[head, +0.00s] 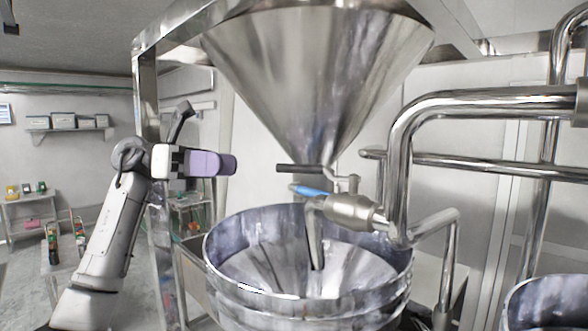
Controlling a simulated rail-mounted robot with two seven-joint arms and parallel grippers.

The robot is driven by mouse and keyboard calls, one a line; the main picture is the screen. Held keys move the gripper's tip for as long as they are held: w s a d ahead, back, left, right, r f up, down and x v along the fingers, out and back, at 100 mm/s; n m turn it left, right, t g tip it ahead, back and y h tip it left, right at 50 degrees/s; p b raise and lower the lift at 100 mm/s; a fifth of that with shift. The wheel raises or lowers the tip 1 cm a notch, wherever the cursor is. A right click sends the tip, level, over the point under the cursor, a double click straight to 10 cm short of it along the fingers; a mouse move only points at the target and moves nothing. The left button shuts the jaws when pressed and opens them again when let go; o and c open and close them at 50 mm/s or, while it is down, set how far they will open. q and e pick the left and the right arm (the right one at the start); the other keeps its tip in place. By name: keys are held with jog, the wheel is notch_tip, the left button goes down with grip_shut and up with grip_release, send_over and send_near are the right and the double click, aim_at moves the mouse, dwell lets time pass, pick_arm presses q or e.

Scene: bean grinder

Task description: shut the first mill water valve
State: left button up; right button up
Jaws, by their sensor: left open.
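The water valve (350,208) is a metal body on a pipe above the round mill bowl (225,243). Its blue lever handle (312,191) points left, towards my left gripper, and lies roughly along the valve body. A spout bends down from the valve into the bowl. My left gripper (232,164), with purple fingers, is up and to the left of the blue handle, apart from it. It is open and empty, seen side-on, so the gap between its fingers is hard to see. My right gripper is out of view.
A large metal funnel (318,75) hangs over the bowl, with a dark bar (300,168) at its outlet just above the blue handle. Thick steel pipes (480,103) fill the right side. A second bowl (548,300) stands at lower right. A steel frame post (147,100) stands behind my left arm.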

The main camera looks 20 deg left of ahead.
aim_at(294, 169)
pick_arm(q)
jog(key=d, duration=0.4)
jog(key=w+d+p, duration=0.1)
jog(key=d, duration=0.3)
jog(key=d+p, duration=0.1)
jog(key=d, duration=0.3)
jog(key=shift+w, duration=0.15)
jog(key=shift+d, duration=0.5)
jog(key=shift+c, duration=0.5)
jog(key=c, duration=0.6)
grip_shut()
